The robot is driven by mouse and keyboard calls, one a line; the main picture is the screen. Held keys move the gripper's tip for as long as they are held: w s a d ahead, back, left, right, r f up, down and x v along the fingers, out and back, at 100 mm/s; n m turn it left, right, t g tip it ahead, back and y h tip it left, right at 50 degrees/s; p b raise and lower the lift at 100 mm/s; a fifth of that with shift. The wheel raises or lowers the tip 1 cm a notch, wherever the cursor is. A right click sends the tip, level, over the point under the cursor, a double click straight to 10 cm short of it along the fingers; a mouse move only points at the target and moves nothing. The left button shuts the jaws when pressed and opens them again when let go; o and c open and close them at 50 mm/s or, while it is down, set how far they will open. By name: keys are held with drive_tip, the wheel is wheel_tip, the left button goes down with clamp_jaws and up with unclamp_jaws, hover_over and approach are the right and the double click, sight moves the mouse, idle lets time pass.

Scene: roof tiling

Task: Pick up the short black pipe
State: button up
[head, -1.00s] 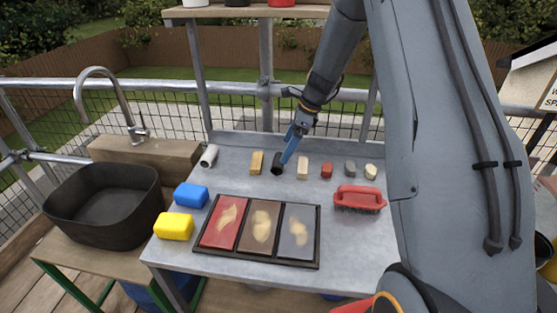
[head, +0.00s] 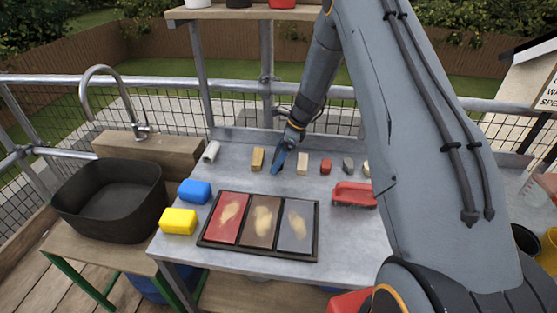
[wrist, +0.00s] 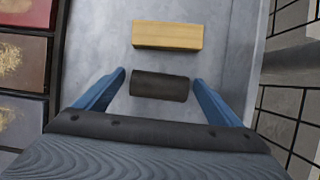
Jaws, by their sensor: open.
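The short black pipe (wrist: 159,85) lies on the grey metal table in the wrist view, crosswise between the two blue fingers of my gripper (wrist: 160,84). The fingers are open, one beyond each end of the pipe, with a gap at both ends. In the head view my gripper (head: 279,163) points down at the back middle of the table and hides the pipe there.
A tan block (wrist: 167,35) lies close beside the pipe; it also shows in the head view (head: 258,158). A pale block (head: 302,163) stands to the right. A white pipe (head: 211,151) lies at left. A framed tray (head: 199,243) lies in front, with a red brush (head: 354,194) to its right.

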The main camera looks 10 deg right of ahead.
drive_tip(key=shift+c, duration=0.4)
drive_tip(key=c, duration=1.1)
drive_tip(key=shift+o, duration=0.2)
